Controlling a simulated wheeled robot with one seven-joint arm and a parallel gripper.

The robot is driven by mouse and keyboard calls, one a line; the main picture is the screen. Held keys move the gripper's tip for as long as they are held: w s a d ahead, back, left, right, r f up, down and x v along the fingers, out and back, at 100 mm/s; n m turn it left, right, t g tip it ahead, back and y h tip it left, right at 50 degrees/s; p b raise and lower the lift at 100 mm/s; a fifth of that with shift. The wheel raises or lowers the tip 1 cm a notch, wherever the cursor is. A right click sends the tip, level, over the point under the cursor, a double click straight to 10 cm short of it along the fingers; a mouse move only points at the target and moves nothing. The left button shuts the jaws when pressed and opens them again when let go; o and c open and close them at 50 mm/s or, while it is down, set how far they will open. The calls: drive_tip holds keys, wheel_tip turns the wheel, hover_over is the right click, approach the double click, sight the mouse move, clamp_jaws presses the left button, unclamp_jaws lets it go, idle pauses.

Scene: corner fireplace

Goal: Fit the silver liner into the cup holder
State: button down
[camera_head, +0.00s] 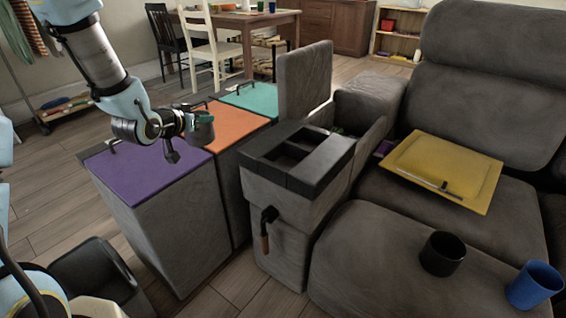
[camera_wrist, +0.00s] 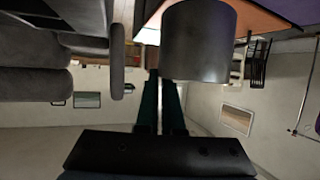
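My gripper (camera_head: 199,119) is above the purple and orange lids, left of the console. In the wrist view, my gripper's dark teal fingers (camera_wrist: 161,88) are close together at the rim of a dark grey metallic cylinder, seemingly the silver liner (camera_wrist: 199,42). The near wall hides one fingertip; the grip appears to be on the liner's wall. In the head view the liner (camera_head: 204,132) shows small and dark at the fingertips. The cup holder (camera_head: 322,157) is the black top of the grey console, with dark recesses in it. Their insides are hard to see.
Purple (camera_head: 150,178), orange (camera_head: 228,127) and teal (camera_head: 252,98) lids lie left of the console. A raised grey panel (camera_head: 304,80) stands behind it.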

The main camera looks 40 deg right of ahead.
drive_tip(key=s+d+r+m+g+h+p, duration=0.1)
drive_tip(key=s+d+r+m+g, duration=0.2)
drive_tip(key=s+d, duration=0.55)
drive_tip(key=s+d+r+m+g+h+p, duration=0.1)
drive_tip(key=s+d+m+g, duration=0.35)
drive_tip(key=s, duration=0.65)
drive_tip(key=shift+n+t, duration=0.25)
drive_tip(key=shift+n, duration=0.2)
drive_tip(key=f+b, duration=0.1)
drive_tip(key=f, duration=0.5)
drive_tip(key=f+b, duration=0.1)
drive_tip(key=f, duration=0.2)
drive_tip(key=shift+s+d+f+b, duration=0.25)
drive_tip(key=shift+s+f+b, duration=0.05)
drive_tip(key=shift+f, duration=0.25)
drive_tip(key=c, duration=1.1)
unclamp_jaws()
drive_tip(key=shift+r, duration=0.1)
drive_tip(key=shift+o, duration=0.2)
